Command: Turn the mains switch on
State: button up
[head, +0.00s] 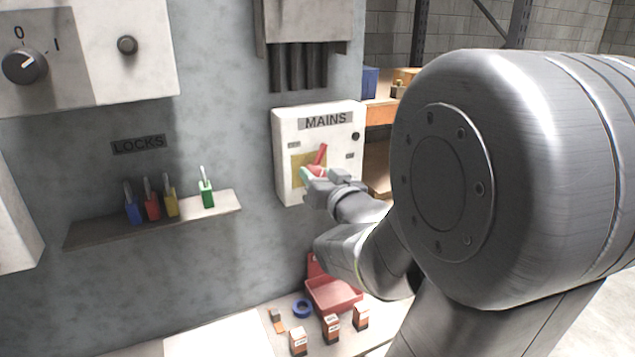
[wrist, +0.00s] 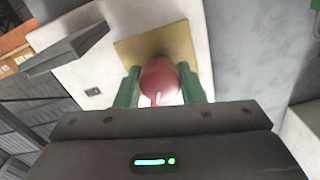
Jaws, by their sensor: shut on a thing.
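The mains switch is a white wall box (head: 289,133) labelled MAINS, with a yellow plate (head: 298,162) on its front. A red lever (head: 321,154) sticks out from the plate and tilts up to the right in the head view. In the wrist view the rounded red end of the lever (wrist: 159,80) sits between the green fingers of my gripper (wrist: 160,88), in front of the yellow plate (wrist: 140,48). My gripper (head: 308,174) is at the lever in the head view and is shut on it. My arm hides the box's lower right part.
A shelf (head: 225,206) under the LOCKS label holds several coloured padlocks. A red tray (head: 335,296), a blue tape roll (head: 302,309) and several small boxes (head: 331,328) are on the bench below. A control box with a knob (head: 24,66) is at upper left.

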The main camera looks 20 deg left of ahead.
jog(key=m, duration=0.6)
jog(key=shift+m, duration=0.3)
jog(key=m, duration=0.6)
jog(key=shift+f, duration=0.1)
jog(key=shift+m, duration=0.3)
jog(key=o, duration=1)
jog(key=v, duration=1.3)
jog(key=shift+s+d+p, duration=0.2)
jog(key=shift+d+p, duration=0.1)
jog(key=shift+d, duration=0.05)
